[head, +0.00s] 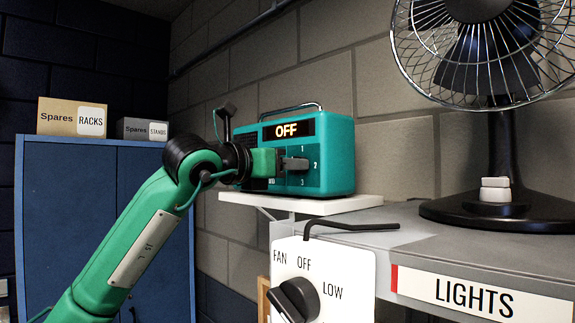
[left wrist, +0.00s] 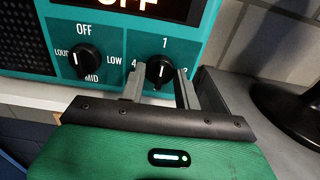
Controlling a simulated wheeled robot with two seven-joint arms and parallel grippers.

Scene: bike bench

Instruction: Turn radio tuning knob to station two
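The teal radio (head: 333,150) stands on a small white shelf, its display reading OFF. In the left wrist view its tuning knob (left wrist: 159,70) is black with a white mark that seems to point up towards 1. The numbers 1 and 4 show around it, and another is partly covered by a finger. My left gripper (head: 297,164) is in front of the radio at the tuning knob. In the left wrist view my left gripper (left wrist: 160,82) has its fingers apart, one on each side of the knob; I cannot tell whether they touch it. My right gripper is not in view.
The volume knob (left wrist: 87,61) sits left of the tuning knob, its mark towards OFF. The white shelf (head: 345,204) is below. A fan (head: 497,170) stands on the grey bench at right, with a hex key (head: 350,226) and fan switch panel (head: 340,268) nearer. A blue cabinet (head: 60,215) stands behind my arm.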

